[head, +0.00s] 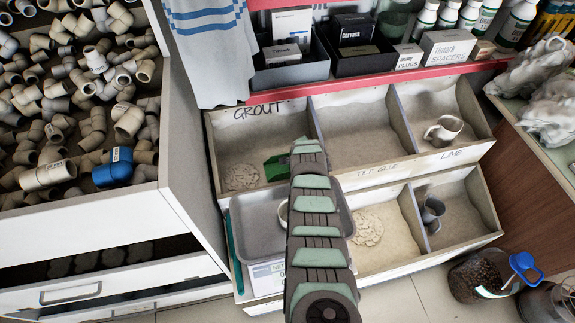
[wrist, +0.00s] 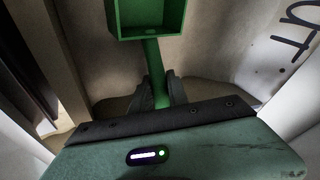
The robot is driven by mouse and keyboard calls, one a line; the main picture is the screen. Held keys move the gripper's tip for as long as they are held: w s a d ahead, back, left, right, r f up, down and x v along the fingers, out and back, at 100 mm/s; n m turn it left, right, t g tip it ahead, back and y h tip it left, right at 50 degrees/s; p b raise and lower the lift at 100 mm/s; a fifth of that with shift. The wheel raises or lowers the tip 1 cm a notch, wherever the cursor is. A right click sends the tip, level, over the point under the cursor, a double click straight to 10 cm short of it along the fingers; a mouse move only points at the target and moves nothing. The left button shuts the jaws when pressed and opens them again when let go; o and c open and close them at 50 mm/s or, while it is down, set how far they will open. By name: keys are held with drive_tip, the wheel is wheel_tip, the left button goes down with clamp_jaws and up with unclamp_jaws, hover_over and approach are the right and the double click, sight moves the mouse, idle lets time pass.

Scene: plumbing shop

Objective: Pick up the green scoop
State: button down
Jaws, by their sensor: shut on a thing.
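The green scoop (wrist: 157,66) shows in the wrist view with its square, open box at the top and its handle running down between my fingers. My gripper (wrist: 159,92) is shut on that handle. In the head view, part of the scoop (head: 276,168) shows just left of my arm, at the GROUT bin (head: 250,112). My arm hides the rest of the scoop and my fingers there. I cannot tell whether the scoop touches the powder.
A grey tray (head: 250,225) with a scale below it stands in front. Bins to the right hold a beige scoop (head: 444,131) and a grey scoop (head: 432,211). A red shelf edge (head: 375,85) with boxes runs above. A pipe-fitting drawer cabinet (head: 185,200) stands at the left.

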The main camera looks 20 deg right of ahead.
drive_tip(key=shift+r, duration=0.1)
idle(0.4)
wheel_tip(320, 180, up, 20)
drive_tip(key=p, duration=0.7)
